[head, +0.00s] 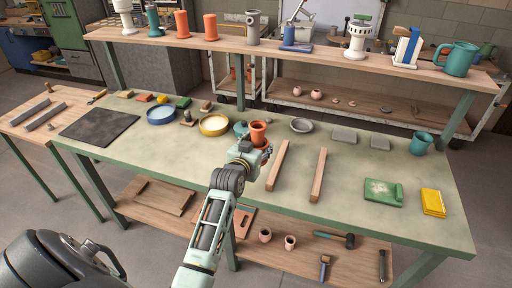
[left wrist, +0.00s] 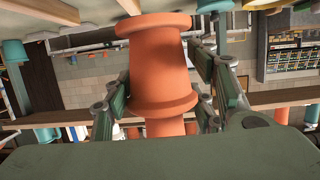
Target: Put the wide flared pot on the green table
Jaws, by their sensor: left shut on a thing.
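An orange-terracotta pot (head: 258,130) with a flared rim is at my left gripper (head: 264,149), over the middle of the green table (head: 230,160). In the left wrist view the pot (left wrist: 157,65) sits between the two dark green fingers of the left gripper (left wrist: 160,98), which are shut on it. A wide rim and a second wide band show on it there. I cannot tell whether its base touches the table, since the gripper hides it. My right gripper is not in view.
Two wooden bars (head: 277,165) (head: 318,174) lie right of the gripper. A grey bowl (head: 301,125), a yellow-rimmed bowl (head: 213,125) and a teal pot (head: 241,129) are near. A raised shelf (head: 330,52) with several vessels runs behind. The table's front left is clear.

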